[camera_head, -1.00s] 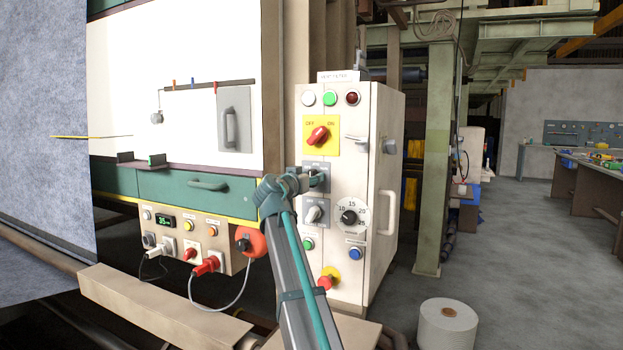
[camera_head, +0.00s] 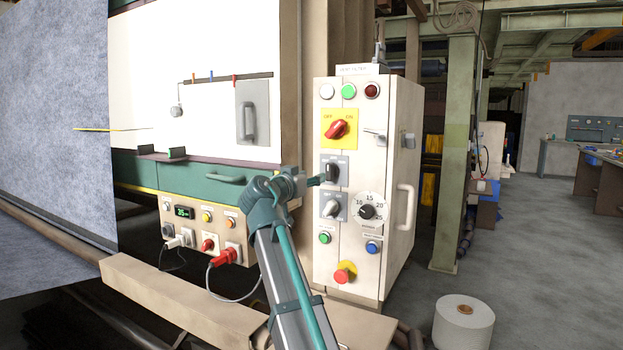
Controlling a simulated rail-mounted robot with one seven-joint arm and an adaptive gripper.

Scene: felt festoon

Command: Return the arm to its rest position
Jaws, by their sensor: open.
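My arm (camera_head: 283,255) rises from the bottom middle of the head view and bends right at its grey and teal wrist. My gripper (camera_head: 318,181) is small in this view, with its teal fingers pointing right at the front of the white control cabinet (camera_head: 388,260). It is open, and I see nothing held in it. The fingertips are just left of the upper black rotary switch (camera_head: 331,173); whether they touch it, I cannot tell. The switch knob now shows beside them. The arm hides part of the lower socket panel.
A beige beam (camera_head: 180,300) lies low left. A white spool (camera_head: 464,322) stands on open floor at right.

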